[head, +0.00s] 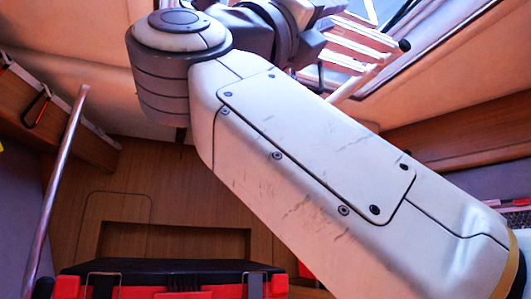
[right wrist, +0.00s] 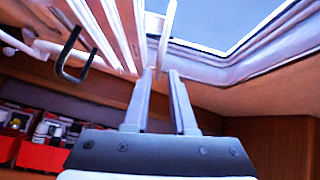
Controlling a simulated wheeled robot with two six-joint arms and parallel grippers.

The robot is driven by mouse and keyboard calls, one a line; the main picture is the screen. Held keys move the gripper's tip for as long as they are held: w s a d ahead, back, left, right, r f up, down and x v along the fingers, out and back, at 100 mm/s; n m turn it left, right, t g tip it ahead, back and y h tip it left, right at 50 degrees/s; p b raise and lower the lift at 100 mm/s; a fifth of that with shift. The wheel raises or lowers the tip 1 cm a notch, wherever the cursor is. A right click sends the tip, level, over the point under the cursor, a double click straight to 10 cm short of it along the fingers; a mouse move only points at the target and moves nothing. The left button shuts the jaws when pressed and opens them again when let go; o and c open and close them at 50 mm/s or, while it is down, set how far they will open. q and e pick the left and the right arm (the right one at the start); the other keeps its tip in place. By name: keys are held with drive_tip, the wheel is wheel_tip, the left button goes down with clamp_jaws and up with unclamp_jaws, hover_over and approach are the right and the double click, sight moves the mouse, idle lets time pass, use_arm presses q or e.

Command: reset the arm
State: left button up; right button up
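My right arm crosses the head view from the lower right to the top centre, its pale scuffed link filling the middle. Its wrist is at the top of that view, beside a white slatted rack, and the fingertips are not clear there. In the right wrist view my right gripper (right wrist: 161,76) points up toward the skylight with its two fingers apart. A white rod (right wrist: 166,35) shows at the gap between the fingertips; it looks to be beyond them, and I see no grip on it. My left gripper is in neither view.
The white slatted rack (head: 362,42) hangs under the skylight (right wrist: 225,22), close to my right wrist. A dark hook (right wrist: 72,58) is left of the gripper. A red and black case (head: 170,279) is below, and a metal pole (head: 62,175) stands left.

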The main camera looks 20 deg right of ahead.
drive_tip(key=shift+v, duration=1)
